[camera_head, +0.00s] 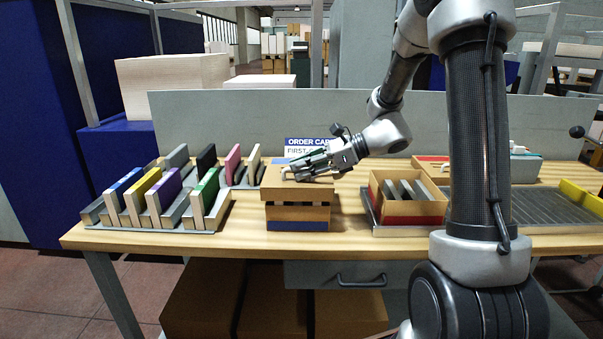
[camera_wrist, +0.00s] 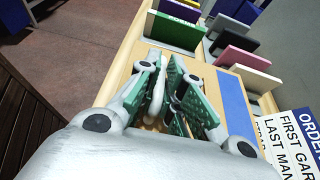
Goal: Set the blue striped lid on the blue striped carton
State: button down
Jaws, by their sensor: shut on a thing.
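The blue striped carton (camera_head: 298,213) stands near the table's front middle, with a blue band low on its front. The tan lid (camera_head: 312,187) is level over it, roughly lined up. A thin dark band shows between lid and carton; I cannot tell whether they touch. My gripper (camera_head: 290,173) is shut on the lid's pale handle. In the wrist view, my gripper (camera_wrist: 158,100) has green finger pads on either side of that handle, and the lid's blue stripe (camera_wrist: 236,106) runs beside them. The carton's inside is hidden under the lid.
A rack (camera_head: 168,226) of several coloured slabs stands to the left. An open red-banded carton (camera_head: 403,221) with grey pieces inside stands to the right. An order card (camera_head: 303,148) stands behind the lid. Bare tabletop (camera_head: 347,205) lies between the two cartons.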

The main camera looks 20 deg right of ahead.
jog(key=shift+f, duration=0.6)
jog(key=shift+f, duration=0.35)
jog(key=c, duration=1.5)
grip_release()
jog(key=shift+c, duration=0.2)
